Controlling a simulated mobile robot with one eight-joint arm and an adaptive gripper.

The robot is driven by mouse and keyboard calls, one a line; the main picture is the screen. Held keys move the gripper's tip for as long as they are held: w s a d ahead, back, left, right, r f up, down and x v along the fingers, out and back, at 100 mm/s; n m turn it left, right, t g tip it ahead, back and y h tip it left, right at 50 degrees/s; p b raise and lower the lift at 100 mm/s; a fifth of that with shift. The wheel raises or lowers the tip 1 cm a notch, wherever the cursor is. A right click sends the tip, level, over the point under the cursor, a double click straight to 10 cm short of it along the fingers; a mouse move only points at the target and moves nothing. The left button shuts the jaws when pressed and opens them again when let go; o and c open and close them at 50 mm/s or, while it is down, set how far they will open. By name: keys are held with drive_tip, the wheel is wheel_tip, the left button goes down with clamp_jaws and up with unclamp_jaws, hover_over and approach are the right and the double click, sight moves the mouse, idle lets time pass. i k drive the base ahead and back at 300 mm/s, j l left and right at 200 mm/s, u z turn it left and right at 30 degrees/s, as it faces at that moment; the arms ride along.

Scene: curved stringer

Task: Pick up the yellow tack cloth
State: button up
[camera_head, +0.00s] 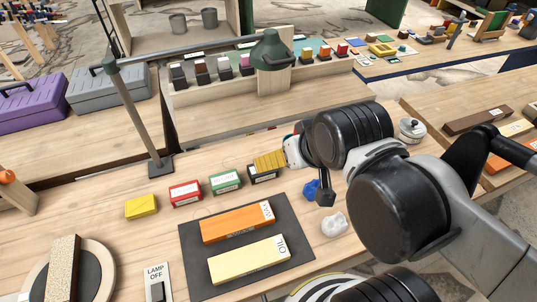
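A small yellow block-like piece (141,207) lies on the wooden bench at the left end of a row of small boxes. It has a plain face, and I cannot tell for sure that it is the tack cloth. A yellow ribbed piece (270,161) shows beside the end of my arm, above a black box; I cannot tell what it is. My gripper (324,194) is a dark shape over the right part of the bench, well right of the yellow block. My arm hides much of it, and its opening does not show.
A red box (185,193), a green box (225,182) and a black box (263,174) stand in the row. A blue lump (311,190) and a white lump (334,224) lie near my gripper. A dark mat (199,263) holds two bars. A lamp base (160,166) stands behind.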

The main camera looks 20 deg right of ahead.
sight(143, 206)
drive_tip(key=u, duration=1.25)
